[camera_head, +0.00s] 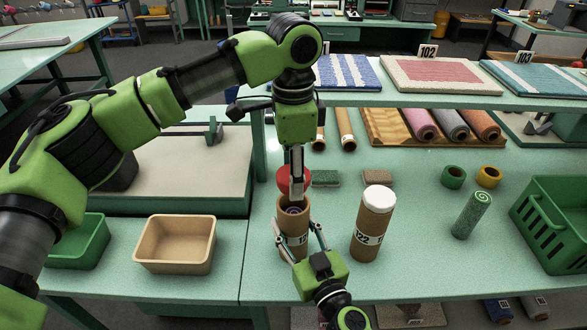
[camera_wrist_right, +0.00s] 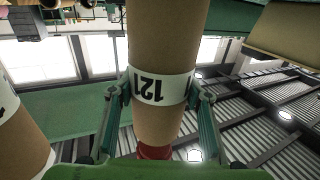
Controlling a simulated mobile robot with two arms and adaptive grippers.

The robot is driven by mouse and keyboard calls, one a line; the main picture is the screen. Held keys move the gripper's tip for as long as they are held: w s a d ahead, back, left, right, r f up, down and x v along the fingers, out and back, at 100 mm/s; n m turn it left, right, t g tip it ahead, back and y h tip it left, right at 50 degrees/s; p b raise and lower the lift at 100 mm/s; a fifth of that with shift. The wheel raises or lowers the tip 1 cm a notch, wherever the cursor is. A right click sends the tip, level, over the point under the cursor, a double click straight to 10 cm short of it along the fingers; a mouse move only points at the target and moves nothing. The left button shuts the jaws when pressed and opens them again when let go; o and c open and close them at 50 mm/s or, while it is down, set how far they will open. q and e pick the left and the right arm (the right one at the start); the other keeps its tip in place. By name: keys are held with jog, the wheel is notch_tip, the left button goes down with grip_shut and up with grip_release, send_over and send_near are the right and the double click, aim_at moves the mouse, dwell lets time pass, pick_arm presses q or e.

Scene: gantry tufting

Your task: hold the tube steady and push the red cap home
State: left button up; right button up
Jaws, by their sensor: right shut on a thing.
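The cardboard tube (camera_head: 290,222) stands upright on the green bench, its top open with a dark rolled thing inside. My right gripper (camera_head: 297,230) is shut around it from the front. In the right wrist view, the fingers (camera_wrist_right: 157,92) press on both sides of the tube (camera_wrist_right: 165,45) at its white 121 label, seen upside down. The red cap (camera_head: 284,181) is at the lower end of my left gripper (camera_head: 296,186), just above and behind the tube's mouth, with a finger in front of it. The cap's red edge also shows beyond the tube end in the wrist view (camera_wrist_right: 153,151).
A white-capped tube (camera_head: 375,215) stands close to the right. A green roll (camera_head: 471,214), green tape (camera_head: 453,177), yellow tape (camera_head: 489,176) and a green crate (camera_head: 536,222) lie further right. A tan bin (camera_head: 176,243) is at left. Rug samples (camera_head: 437,75) lie on a shelf behind.

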pick_arm(q)
jog(key=shift+f, duration=2.2)
jog(key=shift+s+f, duration=0.1)
jog(key=shift+f, duration=0.5)
dwell(0.4)
jog(key=o, duration=1.1)
jog(key=shift+c, duration=0.2)
jog(key=shift+r, duration=0.1)
notch_tip(320, 180, up, 12)
jog(key=shift+f, duration=0.1)
